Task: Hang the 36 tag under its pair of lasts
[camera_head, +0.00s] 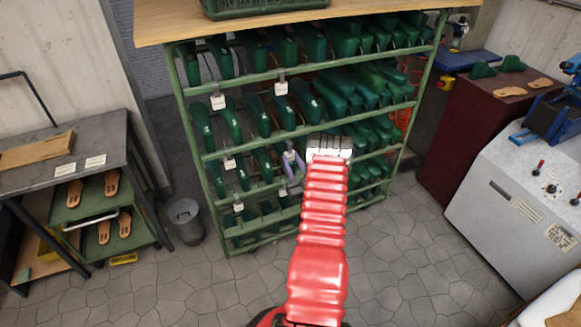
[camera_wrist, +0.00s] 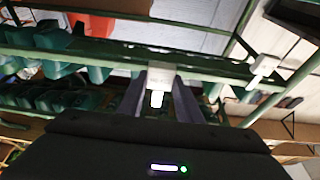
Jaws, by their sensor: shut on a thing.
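My gripper (camera_head: 293,167), with pale purple fingers, is in front of the green rack at one of its lower rails. It is shut on a small white tag (camera_head: 290,156). In the wrist view the tag (camera_wrist: 161,74) shows between the dark fingers of my gripper (camera_wrist: 158,98), against a green rail. I cannot tell whether the tag touches the rail, and its number is not readable. Pairs of green lasts (camera_head: 264,160) stand on the shelf behind. My red arm hides part of the lower right shelves.
Other white tags hang on the rack rails (camera_head: 218,102), (camera_head: 281,88), (camera_head: 229,164), (camera_head: 238,207). A wooden top with a green crate (camera_head: 262,8) is above. A bin (camera_head: 186,220) and workbench (camera_head: 60,140) stand left, a grey machine (camera_head: 520,200) right. Floor in front is clear.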

